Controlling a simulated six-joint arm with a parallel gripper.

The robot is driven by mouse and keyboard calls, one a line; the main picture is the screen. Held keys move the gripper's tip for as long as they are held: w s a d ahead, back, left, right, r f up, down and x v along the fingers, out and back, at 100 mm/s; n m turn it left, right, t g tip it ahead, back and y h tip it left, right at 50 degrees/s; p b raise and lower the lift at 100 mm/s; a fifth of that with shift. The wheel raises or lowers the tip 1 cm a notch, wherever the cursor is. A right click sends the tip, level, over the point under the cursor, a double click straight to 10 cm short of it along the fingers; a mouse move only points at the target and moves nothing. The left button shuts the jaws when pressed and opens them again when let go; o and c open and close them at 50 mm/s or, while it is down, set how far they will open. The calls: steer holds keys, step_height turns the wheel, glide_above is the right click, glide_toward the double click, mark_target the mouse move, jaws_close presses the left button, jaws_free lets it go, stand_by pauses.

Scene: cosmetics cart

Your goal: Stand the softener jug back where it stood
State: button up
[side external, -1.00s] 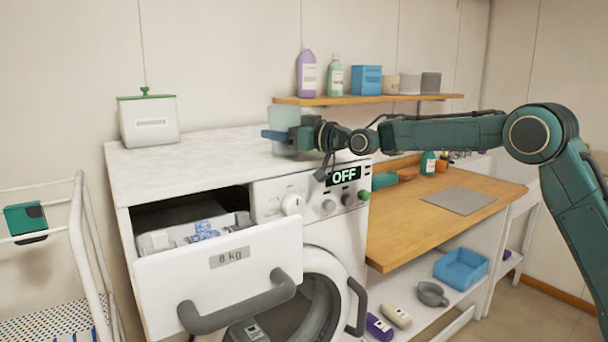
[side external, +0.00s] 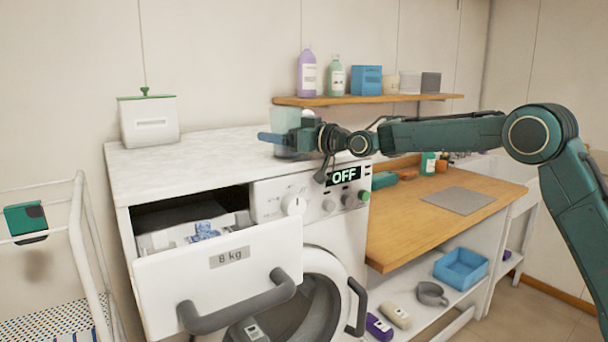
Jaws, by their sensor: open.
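The softener jug (side external: 286,118), as far as I can tell, is the pale blue-green container upright on the right part of the washing machine's white top (side external: 200,155). My gripper (side external: 272,138) is at the jug's lower part, with its jaws open around or beside it; the view does not show which. The gripper and wrist hide part of the jug's right side and base. I cannot tell whether the fingers touch it.
The detergent drawer (side external: 220,262) is pulled out below the top. A white box with a green lid (side external: 149,121) stands at the back left. A wall shelf (side external: 370,99) with bottles and boxes is behind my arm.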

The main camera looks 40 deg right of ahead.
steer(key=v, duration=1.2)
stand_by(0.3)
stand_by(0.5)
steer(key=s+d+f+m+g+h, duration=0.1)
steer(key=s+f+g+h, duration=0.1)
steer(key=s, duration=1.2)
steer(key=s+d+f+m+g+h, duration=0.1)
steer(key=s+f+g, duration=0.4)
steer(key=s, duration=0.9)
steer(key=s+d+f+m+g+h, duration=0.1)
steer(key=s+f, duration=0.6)
steer(key=s, duration=0.7)
steer(key=m+g+h, duration=0.1)
steer(key=g+h, duration=0.1)
steer(key=g, duration=0.1)
steer(key=shift+s+d+h, duration=0.2)
steer(key=shift+s+h, duration=0.05)
steer(key=shift+h, duration=0.15)
